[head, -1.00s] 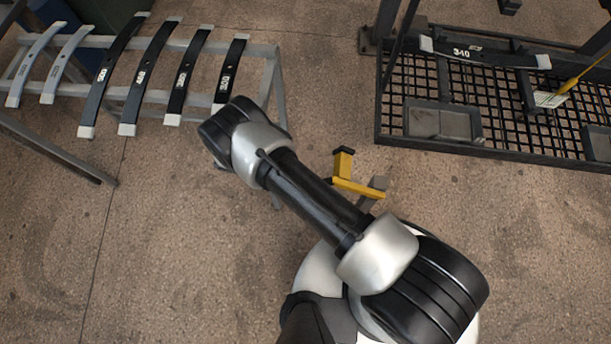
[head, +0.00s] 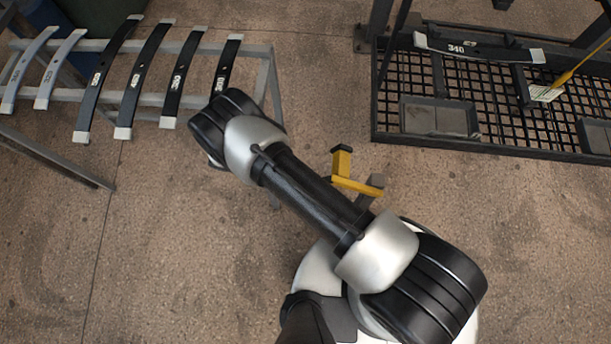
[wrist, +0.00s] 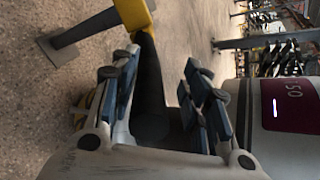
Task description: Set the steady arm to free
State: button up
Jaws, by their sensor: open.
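The steady arm, a yellow bar with a bent-up yellow end (head: 343,166) and a black grip, shows just beyond my forearm in the head view. In the wrist view its yellow part (wrist: 133,13) is at the top, and a black grip (wrist: 147,85) runs down from it between my fingers in the picture. My gripper (wrist: 163,97) is open, with blue pads on both sides of the black grip. I cannot tell whether the pads touch it. The gripper is hidden in the head view.
A grey rack (head: 268,80) with several leaf springs stands at the left. A dark mesh-topped frame (head: 455,150) at the right holds a spring marked 340 (head: 480,49) and grey trays. A grey post (wrist: 85,32) stands beside the yellow part.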

jog(key=r, duration=0.7)
jog(key=shift+w+a+r, duration=0.1)
jog(key=shift+a+r, duration=0.05)
jog(key=shift+a, duration=0.15)
jog(key=shift+a, duration=0.1)
jog(key=a+r, duration=1.3)
jog(key=a, duration=0.2)
jog(key=shift+w, duration=0.25)
dwell(1.1)
dwell(0.6)
